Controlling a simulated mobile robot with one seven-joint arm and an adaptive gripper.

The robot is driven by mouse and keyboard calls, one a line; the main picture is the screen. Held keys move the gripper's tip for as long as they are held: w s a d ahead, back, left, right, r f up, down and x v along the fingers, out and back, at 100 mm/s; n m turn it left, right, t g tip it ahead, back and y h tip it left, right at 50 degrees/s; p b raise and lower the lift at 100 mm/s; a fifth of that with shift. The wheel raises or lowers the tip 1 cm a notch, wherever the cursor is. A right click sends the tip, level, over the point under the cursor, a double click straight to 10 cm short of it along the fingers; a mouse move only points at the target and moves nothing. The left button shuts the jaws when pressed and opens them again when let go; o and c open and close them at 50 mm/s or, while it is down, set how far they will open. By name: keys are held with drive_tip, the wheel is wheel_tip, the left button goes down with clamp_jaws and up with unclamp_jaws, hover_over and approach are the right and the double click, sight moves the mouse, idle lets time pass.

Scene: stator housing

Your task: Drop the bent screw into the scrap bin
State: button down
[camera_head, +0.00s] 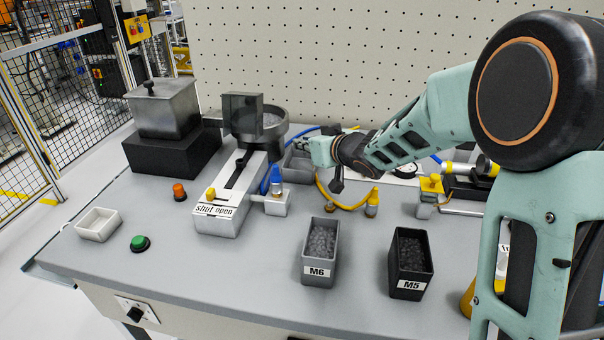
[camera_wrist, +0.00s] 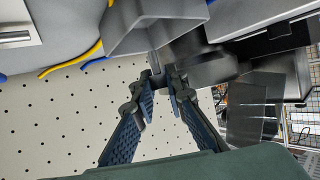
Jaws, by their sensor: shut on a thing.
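My gripper (camera_head: 303,144) is at the back of the bench, over or beside a grey open bin (camera_head: 289,163). In the wrist view the fingertips (camera_wrist: 160,82) are drawn together on a small grey piece, the bent screw (camera_wrist: 155,63); its bend cannot be made out. The screw is hidden in the head view. The grey bin also shows in the wrist view (camera_wrist: 150,42), just beyond the fingertips. No bin carries a readable scrap label.
The bowl feeder (camera_head: 272,122) and slide fixture (camera_head: 235,190) stand left of my gripper. M6 (camera_head: 306,256) and M5 (camera_head: 395,266) bins are in front. A white tray (camera_head: 84,228) sits front left. Blue and yellow hoses run nearby; the pegboard (camera_head: 330,50) is behind.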

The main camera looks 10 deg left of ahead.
sight(305, 154)
drive_tip(key=shift+f+b, duration=1.4)
drive_tip(key=shift+f, duration=0.4)
drive_tip(key=c, duration=1.8)
unclamp_jaws()
drive_tip(key=shift+c, duration=0.2)
drive_tip(key=shift+d, duration=0.1)
drive_tip(key=v, duration=1.2)
